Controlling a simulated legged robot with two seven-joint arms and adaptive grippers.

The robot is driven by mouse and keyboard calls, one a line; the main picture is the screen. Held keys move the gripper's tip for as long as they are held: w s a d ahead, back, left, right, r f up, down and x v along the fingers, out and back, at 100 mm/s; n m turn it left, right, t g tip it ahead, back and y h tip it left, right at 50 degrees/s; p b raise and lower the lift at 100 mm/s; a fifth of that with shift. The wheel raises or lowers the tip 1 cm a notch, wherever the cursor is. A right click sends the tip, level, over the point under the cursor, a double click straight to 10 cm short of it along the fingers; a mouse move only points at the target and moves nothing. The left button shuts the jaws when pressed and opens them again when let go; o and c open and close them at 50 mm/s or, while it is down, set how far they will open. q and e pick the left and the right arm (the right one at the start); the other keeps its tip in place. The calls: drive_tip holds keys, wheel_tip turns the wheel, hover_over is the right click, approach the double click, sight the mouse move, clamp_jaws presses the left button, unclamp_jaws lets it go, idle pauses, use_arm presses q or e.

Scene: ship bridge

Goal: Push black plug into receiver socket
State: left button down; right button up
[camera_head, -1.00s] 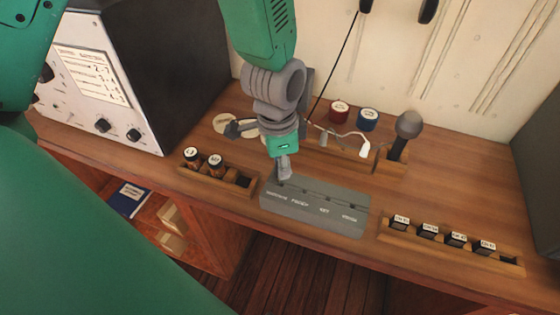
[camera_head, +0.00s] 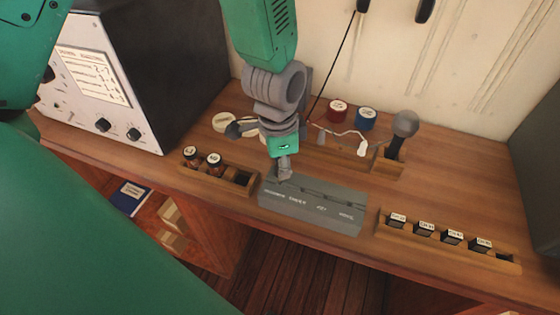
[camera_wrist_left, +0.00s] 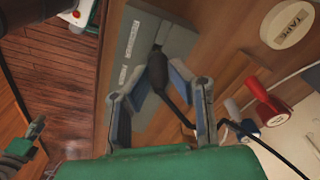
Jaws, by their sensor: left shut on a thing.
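The receiver (camera_head: 335,214), a long grey box with white labels on its front and sockets along its top, sits near the table's front edge. My left gripper (camera_head: 284,173) reaches down at its left end. In the wrist view the left gripper (camera_wrist_left: 158,90) is shut on the black plug (camera_wrist_left: 157,72), whose black cord trails down to the right. The plug's tip is against or in the receiver (camera_wrist_left: 182,40); I cannot tell how deep it sits. A grey and green gripper-like part (camera_wrist_left: 22,146), possibly my right one, shows at the lower left.
A wooden holder (camera_head: 243,187) with two cylinders stands left of the receiver. A rack (camera_head: 440,248) with several dark labelled blocks stands right. Behind are a red spool (camera_head: 337,110), a blue spool (camera_head: 366,119), a microphone (camera_head: 404,130) and a tape roll (camera_head: 222,121).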

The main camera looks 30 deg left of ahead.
use_arm(q)
drive_tip(key=shift+d+r, duration=0.1)
drive_tip(key=shift+d, duration=0.4)
drive_tip(key=shift+a+f, duration=0.2)
drive_tip(key=shift+a, duration=0.5)
drive_tip(key=shift+d+f, duration=0.15)
drive_tip(key=shift+d, duration=0.4)
use_arm(e)
drive_tip(key=shift+d+f, duration=0.1)
drive_tip(key=shift+d, duration=0.3)
use_arm(q)
drive_tip(key=shift+a, duration=0.15)
use_arm(e)
drive_tip(key=shift+a, duration=0.1)
use_arm(q)
drive_tip(key=shift+a+f, duration=0.2)
drive_tip(key=shift+a, duration=0.05)
use_arm(e)
drive_tip(key=shift+a, duration=0.25)
use_arm(q)
drive_tip(key=shift+d, duration=0.25)
use_arm(e)
drive_tip(key=shift+d, duration=0.2)
use_arm(q)
drive_tip(key=shift+a+f+b, duration=0.1)
drive_tip(key=shift+f+b, duration=0.25)
drive_tip(key=shift+f, duration=0.35)
use_arm(e)
drive_tip(key=shift+a+f, duration=0.1)
drive_tip(key=shift+f, duration=0.2)
